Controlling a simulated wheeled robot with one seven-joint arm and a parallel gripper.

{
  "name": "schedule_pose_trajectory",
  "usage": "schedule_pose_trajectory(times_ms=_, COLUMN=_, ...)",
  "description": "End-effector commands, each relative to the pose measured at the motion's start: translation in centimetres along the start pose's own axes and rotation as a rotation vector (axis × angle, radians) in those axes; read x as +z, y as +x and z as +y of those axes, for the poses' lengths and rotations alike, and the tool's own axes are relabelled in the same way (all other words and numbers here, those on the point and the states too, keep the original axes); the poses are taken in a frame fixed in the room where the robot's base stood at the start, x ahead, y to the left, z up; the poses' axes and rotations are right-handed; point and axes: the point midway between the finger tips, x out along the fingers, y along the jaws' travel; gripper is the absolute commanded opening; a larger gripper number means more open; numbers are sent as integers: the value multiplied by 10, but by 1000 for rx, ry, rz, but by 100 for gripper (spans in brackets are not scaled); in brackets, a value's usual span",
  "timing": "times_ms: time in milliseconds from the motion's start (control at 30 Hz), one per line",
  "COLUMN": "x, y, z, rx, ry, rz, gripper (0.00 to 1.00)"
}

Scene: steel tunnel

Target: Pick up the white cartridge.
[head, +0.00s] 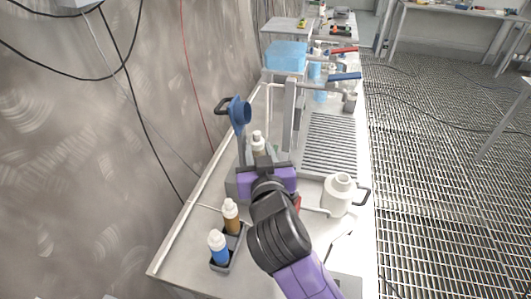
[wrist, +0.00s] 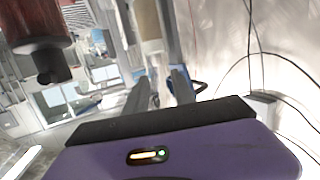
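A whitish bottle-shaped cartridge (head: 258,142) with a pale cap stands upright on the bench just beyond my gripper in the head view. Its lower part is hidden by the gripper. A cream-coloured body at the top of the wrist view (wrist: 148,28), probably the same cartridge, lies ahead of the fingers. My gripper (wrist: 160,88) shows two grey fingers with a gap between them and nothing seen held in the gap. In the head view my purple and black gripper (head: 266,168) is low over the bench, close to the cartridge; contact cannot be told.
A black tray (head: 223,268) at the front left holds a blue bottle (head: 218,246) and an amber bottle (head: 231,216). A white jug (head: 339,194) stands right of my arm. A blue-topped fixture (head: 240,112) stands at left, near the wall. A ribbed drain plate (head: 330,140) is clear.

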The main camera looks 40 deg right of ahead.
Motion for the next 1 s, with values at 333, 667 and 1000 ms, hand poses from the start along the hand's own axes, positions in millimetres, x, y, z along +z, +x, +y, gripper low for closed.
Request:
schedule_pose_trajectory(times_ms=333, x=2, y=29, z=3, rx=7, ry=19, rz=-10, gripper=31)
schedule_pose_trajectory(times_ms=667, x=4, y=71, z=5, rx=5, ry=18, rz=-10, gripper=31)
schedule_pose_trajectory(times_ms=1000, x=6, y=78, z=5, rx=4, ry=18, rz=-10, gripper=29)
